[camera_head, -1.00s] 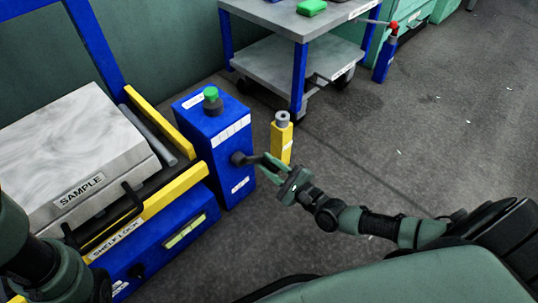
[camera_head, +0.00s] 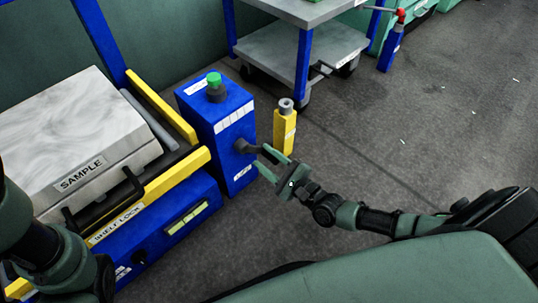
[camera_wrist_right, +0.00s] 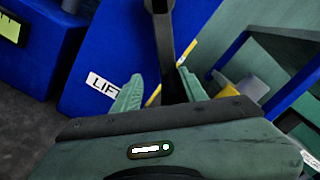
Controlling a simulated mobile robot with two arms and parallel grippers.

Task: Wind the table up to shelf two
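A blue box (camera_head: 222,130) with a green-topped knob (camera_head: 214,82) stands beside the press unit; in the right wrist view its label (camera_wrist_right: 103,84) reads "LIFT". A dark crank handle (camera_head: 246,147) sticks out of its front. My right gripper (camera_head: 262,159) is at the handle's end with its fingers apart. In the right wrist view the handle (camera_wrist_right: 165,45) runs down between the two fingers (camera_wrist_right: 158,92); contact cannot be told. A grey slab marked "SAMPLE" (camera_head: 70,140) lies on the unit at left. My left arm shows at lower left, its gripper out of frame.
A yellow post (camera_head: 284,132) stands just right of the blue box. A wheeled grey cart (camera_head: 290,55) is behind, with a blue post with a red top (camera_head: 390,45) beyond. Floor at right is clear.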

